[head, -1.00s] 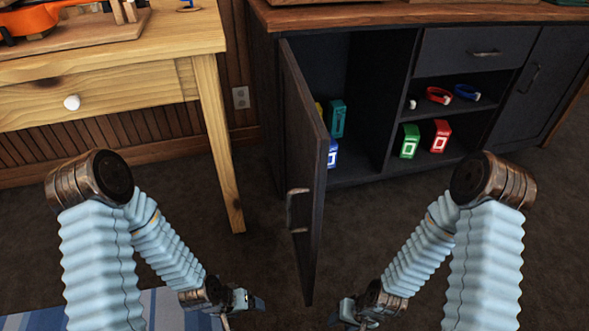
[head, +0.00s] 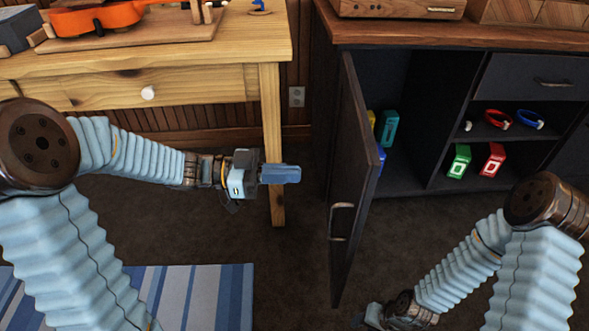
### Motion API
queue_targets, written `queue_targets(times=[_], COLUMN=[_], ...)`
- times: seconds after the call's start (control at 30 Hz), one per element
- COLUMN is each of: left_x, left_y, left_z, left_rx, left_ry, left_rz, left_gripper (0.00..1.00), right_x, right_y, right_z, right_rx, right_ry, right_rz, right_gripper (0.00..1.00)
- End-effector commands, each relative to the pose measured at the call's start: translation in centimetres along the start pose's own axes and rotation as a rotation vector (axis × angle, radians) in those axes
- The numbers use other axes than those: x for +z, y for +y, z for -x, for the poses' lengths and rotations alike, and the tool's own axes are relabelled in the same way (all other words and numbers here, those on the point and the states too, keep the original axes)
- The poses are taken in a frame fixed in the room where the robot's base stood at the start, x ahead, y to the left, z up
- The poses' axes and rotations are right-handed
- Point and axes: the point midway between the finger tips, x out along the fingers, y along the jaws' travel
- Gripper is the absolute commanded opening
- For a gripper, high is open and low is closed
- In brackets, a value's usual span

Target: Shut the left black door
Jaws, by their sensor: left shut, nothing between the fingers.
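The left black door (head: 352,185) of the dark cabinet stands wide open, swung out toward me on its left-side hinge. Its metal handle (head: 340,221) is on the face turned to the left. My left gripper (head: 290,174) is shut and empty, to the left of the door and apart from it, a little above the handle's height in the picture. My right gripper (head: 366,318) is low near the bottom edge, right of the door's lower corner; its fingers are too small and dark to read.
The cabinet's open shelves hold a green box (head: 459,161), a red box (head: 491,160) and coloured bands. A teal box (head: 389,129) stands behind the door. A wooden table (head: 160,60) with an orange ukulele (head: 95,18) is at left. A striped rug (head: 205,295) lies below.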

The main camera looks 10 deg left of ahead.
Motion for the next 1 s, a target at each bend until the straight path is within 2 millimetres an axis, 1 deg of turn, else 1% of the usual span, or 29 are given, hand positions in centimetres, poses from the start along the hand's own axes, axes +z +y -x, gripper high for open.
queue_targets(times=[0.03, 0.1, 0.3, 0.5, 0.6, 0.7, 1.0], left_x=[0.0, 0.0, 0.1, 0.1, 0.1, 0.1, 0.1], left_y=[0.1, 0.1, 0.1, 0.0, 0.0, 0.0, -0.1], left_z=[-1.1, -2.6, -6.9, -10.0, -10.8, -11.2, -11.3], left_rx=[0.005, 0.005, 0.003, 0.001, 0.000, -0.001, -0.002], left_ry=[0.001, 0.001, 0.000, 0.000, 0.001, 0.001, 0.000], left_rz=[0.000, 0.001, 0.001, 0.001, 0.000, 0.001, 0.001], left_gripper=[0.00, 0.00, 0.00, 0.00, 0.00, 0.00, 0.00], right_x=[0.0, 0.0, 0.0, -0.1, -0.1, -0.1, -0.1], right_y=[0.0, 0.0, 0.1, 0.1, 0.1, 0.1, 0.1], right_z=[0.0, -0.1, -0.1, -0.1, -0.2, -0.2, -0.2], right_rx=[0.000, 0.000, 0.001, 0.001, 0.001, 0.001, 0.001], right_ry=[0.000, 0.000, 0.001, 0.001, 0.001, 0.002, 0.001], right_rz=[0.000, 0.000, -0.001, -0.001, -0.001, -0.001, -0.001], right_gripper=[0.43, 0.43, 0.43, 0.43, 0.43, 0.43, 0.43])
